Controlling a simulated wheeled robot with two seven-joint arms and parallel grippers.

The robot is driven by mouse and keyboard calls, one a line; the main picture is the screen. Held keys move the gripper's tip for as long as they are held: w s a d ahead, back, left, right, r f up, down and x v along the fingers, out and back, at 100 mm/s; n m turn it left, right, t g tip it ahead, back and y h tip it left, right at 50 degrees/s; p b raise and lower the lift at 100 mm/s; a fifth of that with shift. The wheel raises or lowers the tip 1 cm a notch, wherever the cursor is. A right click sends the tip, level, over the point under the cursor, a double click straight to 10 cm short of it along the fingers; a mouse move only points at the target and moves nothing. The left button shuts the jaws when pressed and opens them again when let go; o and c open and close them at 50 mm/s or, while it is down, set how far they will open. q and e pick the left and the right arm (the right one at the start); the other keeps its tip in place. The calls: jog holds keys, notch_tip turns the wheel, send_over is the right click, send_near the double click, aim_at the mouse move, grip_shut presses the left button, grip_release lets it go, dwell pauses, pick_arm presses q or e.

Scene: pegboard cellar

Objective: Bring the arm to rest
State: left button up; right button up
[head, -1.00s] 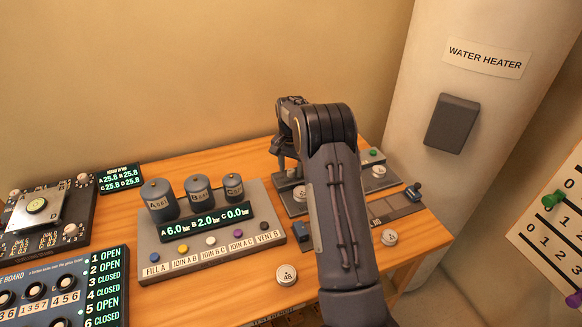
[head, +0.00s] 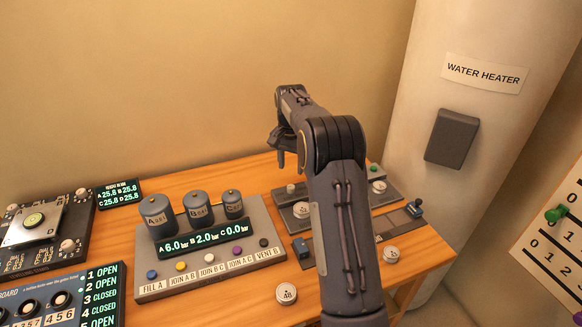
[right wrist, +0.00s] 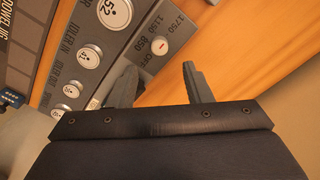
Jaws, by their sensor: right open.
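My right arm (head: 343,230) reaches up from the bottom of the head view and bends over the back of the wooden bench. Its gripper (head: 284,148) hangs above the grey panels at the bench's right end, partly hidden by my own wrist. In the right wrist view the two fingers of the gripper (right wrist: 162,76) stand apart with nothing between them, over a grey panel of dials (right wrist: 95,58) and bare wood. My left gripper is in neither view.
The tank panel (head: 205,262), with three grey tanks and several buttons, stands left of my arm. A loose round knob (head: 286,293) lies near the front edge. The water heater (head: 440,200) stands at the right. Bare wall is behind the bench.

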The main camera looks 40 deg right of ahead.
dwell(0.3)
jog(key=s+a+r+n+t+y, duration=0.1)
jog(key=s+a+r+n+t, duration=0.15)
jog(key=s+a+r, duration=0.4)
jog(key=s+a+r+n+t+y, duration=0.1)
jog(key=s+a+r+n+y, duration=0.2)
jog(key=s+a, duration=0.55)
jog(key=s+a+f+n+t, duration=0.1)
jog(key=s+a+n, duration=0.1)
jog(key=s+a, duration=0.3)
jog(key=s+a+f+n+t, duration=0.1)
jog(key=s+a, duration=0.4)
jog(key=s, duration=0.6)
jog(key=shift+s+a+f+n, duration=0.4)
jog(key=shift+f+n, duration=0.4)
jog(key=shift+n, duration=0.45)
jog(key=shift+s+a+f, duration=0.1)
jog(key=shift+s+f, duration=0.05)
jog(key=shift+f, duration=0.05)
jog(key=shift+c, duration=0.2)
